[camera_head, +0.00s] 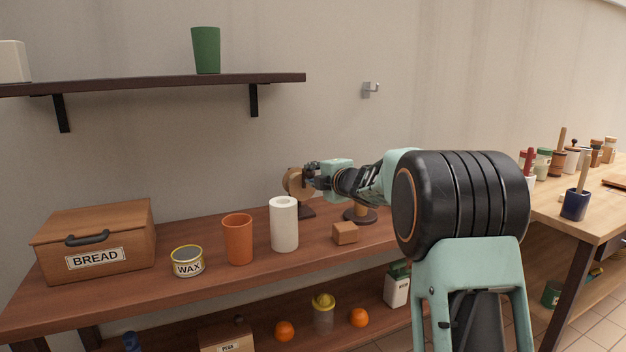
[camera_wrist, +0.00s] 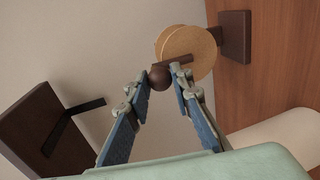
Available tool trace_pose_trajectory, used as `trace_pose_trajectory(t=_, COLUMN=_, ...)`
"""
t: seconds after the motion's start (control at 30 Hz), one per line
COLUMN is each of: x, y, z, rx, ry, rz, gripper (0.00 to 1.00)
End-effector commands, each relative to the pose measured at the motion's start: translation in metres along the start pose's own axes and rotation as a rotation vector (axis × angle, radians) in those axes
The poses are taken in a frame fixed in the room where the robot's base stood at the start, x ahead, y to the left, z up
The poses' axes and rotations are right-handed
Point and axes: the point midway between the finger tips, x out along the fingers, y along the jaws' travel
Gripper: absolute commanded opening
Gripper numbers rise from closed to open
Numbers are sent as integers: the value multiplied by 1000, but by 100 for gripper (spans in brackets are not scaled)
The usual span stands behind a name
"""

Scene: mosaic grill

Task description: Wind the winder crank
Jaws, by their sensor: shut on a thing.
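The winder (camera_head: 298,184) stands toward the back of the dark wooden counter, with a round wooden drum on a dark base. In the wrist view the drum (camera_wrist: 187,53) is at the top, in front of its dark stand (camera_wrist: 234,37). The dark crank handle with a round knob (camera_wrist: 159,78) sticks out from the drum. My gripper (camera_head: 310,176) is at the winder's right side in the head view. In the wrist view my gripper (camera_wrist: 161,77) is shut on the knob, with a fingertip on each side of it. The drum partly hides behind my gripper in the head view.
A wax tin (camera_head: 187,261) and a bread box (camera_head: 94,240) are further left. A wall shelf (camera_head: 150,83) hangs above.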

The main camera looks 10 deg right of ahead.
Motion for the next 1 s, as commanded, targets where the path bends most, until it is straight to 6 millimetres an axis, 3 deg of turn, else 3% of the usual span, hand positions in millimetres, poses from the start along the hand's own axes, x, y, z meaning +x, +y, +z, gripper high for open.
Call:
trace_pose_trajectory(t=0.5, x=0, y=0, z=0, rx=-19, ry=-4, rz=-1, gripper=0)
trace_pose_trajectory(t=0.53, x=0, y=0, z=0, rx=-19, ry=-4, rz=-1, gripper=23)
trace_pose_trajectory(t=0.67, x=0, y=0, z=0, rx=-18, ry=-4, rz=-1, gripper=37)
trace_pose_trajectory(t=1.0, x=-2, y=0, z=0, rx=-18, ry=-4, rz=0, gripper=39)
